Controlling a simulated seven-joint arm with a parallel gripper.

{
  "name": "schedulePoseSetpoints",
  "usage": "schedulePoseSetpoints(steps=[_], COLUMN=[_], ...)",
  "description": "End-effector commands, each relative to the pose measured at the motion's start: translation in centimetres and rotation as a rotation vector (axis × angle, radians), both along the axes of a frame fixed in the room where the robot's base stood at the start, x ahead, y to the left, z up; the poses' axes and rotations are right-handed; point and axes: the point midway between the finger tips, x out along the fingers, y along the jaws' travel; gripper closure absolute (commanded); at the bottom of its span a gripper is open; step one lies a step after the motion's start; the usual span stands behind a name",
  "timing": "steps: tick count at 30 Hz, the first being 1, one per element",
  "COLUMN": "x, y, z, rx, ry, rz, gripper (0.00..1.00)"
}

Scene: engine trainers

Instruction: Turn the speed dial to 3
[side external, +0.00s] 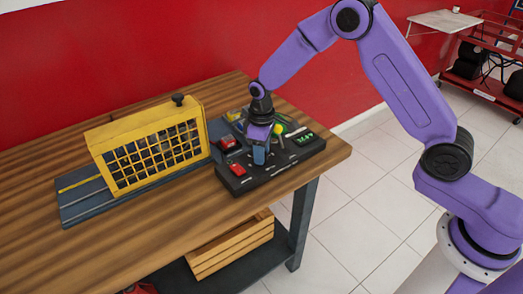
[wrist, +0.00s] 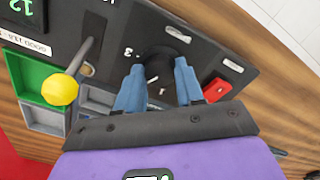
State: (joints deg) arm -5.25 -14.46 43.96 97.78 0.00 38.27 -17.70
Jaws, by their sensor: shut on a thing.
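The speed dial (wrist: 158,62) is a round black knob on the dark control panel (side external: 282,174), seen in the wrist view between my blue fingers. My gripper (wrist: 159,70) points down at the panel and is shut on the dial, one finger on each side. In the side view my gripper (side external: 259,155) hides the dial. In the wrist view a white 3 (wrist: 127,51) is printed left of the dial and a 1 (wrist: 162,91) shows below it. A small pale mark shows near the 1; I cannot tell the dial's setting surely.
A lever with a yellow ball (wrist: 60,90) stands beside my gripper. A red switch (wrist: 218,90) lies on the other side. A green-digit display (side external: 305,138) is on the panel. A yellow cage (side external: 150,152) stands left on the wooden table (side external: 125,255).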

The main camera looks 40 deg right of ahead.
Motion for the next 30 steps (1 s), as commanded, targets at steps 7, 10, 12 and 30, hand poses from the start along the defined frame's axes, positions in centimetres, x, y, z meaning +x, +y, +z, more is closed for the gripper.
schedulePoseSetpoints(steps=[7, 10, 12, 30], x=[0.02, 0.03, 0.02, 0.02], y=[-0.03, -0.02, -0.02, -0.03], z=[0.08, 0.08, 0.08, 0.08], rx=[0.001, 0.001, 0.001, 0.000], ry=[-0.001, -0.001, -0.001, -0.001], rz=[-0.236, -0.330, -0.397, -0.906], gripper=[0.93, 0.93, 0.93, 0.93])
